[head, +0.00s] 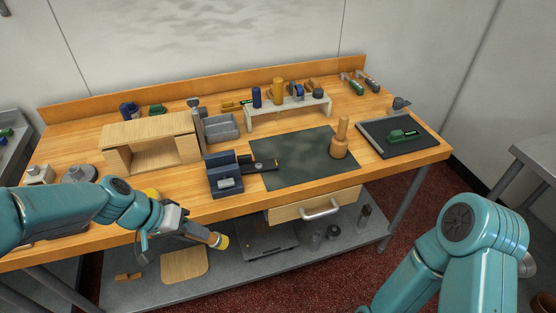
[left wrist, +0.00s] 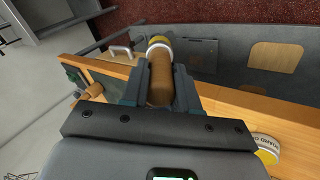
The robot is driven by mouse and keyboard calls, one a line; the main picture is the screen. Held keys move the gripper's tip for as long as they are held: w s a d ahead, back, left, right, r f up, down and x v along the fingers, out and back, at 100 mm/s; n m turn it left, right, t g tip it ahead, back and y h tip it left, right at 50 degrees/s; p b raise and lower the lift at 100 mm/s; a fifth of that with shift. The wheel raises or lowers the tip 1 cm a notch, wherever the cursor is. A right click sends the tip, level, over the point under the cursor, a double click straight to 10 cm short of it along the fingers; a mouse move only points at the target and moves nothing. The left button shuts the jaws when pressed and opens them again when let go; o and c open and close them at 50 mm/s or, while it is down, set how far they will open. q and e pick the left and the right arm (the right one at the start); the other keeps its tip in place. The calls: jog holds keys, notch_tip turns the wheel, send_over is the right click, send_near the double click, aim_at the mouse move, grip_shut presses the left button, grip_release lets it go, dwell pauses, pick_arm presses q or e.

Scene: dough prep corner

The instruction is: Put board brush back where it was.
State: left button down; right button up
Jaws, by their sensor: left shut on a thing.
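My left gripper (head: 194,230) is in front of the table's front edge, over the lower shelf. It is shut on a brown cylinder with a yellow and pale end, seemingly the board brush (head: 220,240). In the left wrist view the brush (left wrist: 160,78) lies between both fingers, its yellow end pointing away from the wrist. A round yellow holder with a pale lettered label (left wrist: 267,147) stands on the table near the front edge; the label appears to read "board". In the head view it is mostly hidden behind my left arm (head: 151,192). My right gripper is out of the picture.
On the table (head: 225,202) are a wooden box shelf (head: 150,126), a blue block-like holder (head: 224,178), a dark mat (head: 290,165) with a wooden mallet-like tool (head: 340,142), and a black tray (head: 422,145). The lower shelf (head: 130,291) holds a board (head: 184,265).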

pick_arm(q)
notch_tip(320, 180, up, 3)
jog(key=shift+f+p, duration=0.2)
jog(key=shift+p, duration=0.4)
jog(key=shift+f, duration=0.1)
